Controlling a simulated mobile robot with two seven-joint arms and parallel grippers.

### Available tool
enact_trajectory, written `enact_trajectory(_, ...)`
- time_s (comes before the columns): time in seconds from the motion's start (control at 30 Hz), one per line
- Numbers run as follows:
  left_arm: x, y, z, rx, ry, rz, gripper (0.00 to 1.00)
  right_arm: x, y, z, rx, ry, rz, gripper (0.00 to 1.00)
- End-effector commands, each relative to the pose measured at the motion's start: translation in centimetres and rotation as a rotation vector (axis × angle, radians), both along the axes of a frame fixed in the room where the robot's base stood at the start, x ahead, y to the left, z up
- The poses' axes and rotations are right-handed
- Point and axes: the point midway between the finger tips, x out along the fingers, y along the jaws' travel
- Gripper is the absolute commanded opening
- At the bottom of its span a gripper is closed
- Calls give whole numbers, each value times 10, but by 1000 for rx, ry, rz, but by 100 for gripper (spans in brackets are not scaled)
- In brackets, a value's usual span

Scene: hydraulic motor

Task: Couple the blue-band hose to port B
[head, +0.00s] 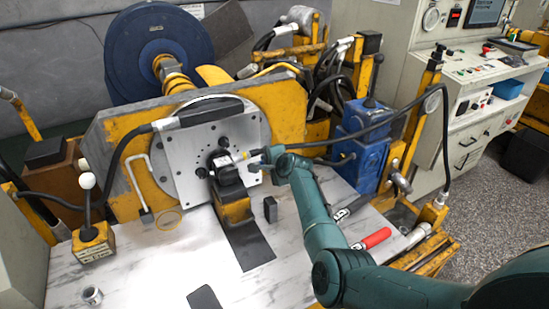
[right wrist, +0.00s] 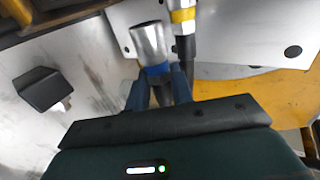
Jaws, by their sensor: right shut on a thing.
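My right gripper (head: 262,160) is beside the dark motor block (head: 228,178), in front of the grey face plate (head: 190,150). In the right wrist view, its fingers (right wrist: 160,92) are shut on the blue-band hose (right wrist: 157,69). The hose's silver coupling end sticks out beyond the fingers, and its blue band sits at the fingertips. My left gripper is out of view.
A small black block (head: 270,209) stands on the metal bench (head: 150,268). A red-handled tool (head: 372,239) lies near my right arm. A lever box (head: 92,243) and a small metal cup (head: 92,295) are at left. The front middle bench is mostly clear.

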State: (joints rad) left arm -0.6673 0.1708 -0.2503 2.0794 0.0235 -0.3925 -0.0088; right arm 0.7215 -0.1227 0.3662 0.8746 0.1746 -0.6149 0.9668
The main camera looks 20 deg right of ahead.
Motion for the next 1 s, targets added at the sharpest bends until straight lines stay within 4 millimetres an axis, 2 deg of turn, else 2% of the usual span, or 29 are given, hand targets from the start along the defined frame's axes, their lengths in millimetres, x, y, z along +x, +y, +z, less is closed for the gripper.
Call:
enact_trajectory(0.2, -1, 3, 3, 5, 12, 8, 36, -2, 14, 1, 1, -1, -1, 0)
enact_trajectory(1.0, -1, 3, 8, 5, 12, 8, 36, -3, 20, 1, 1, -1, -1, 0)
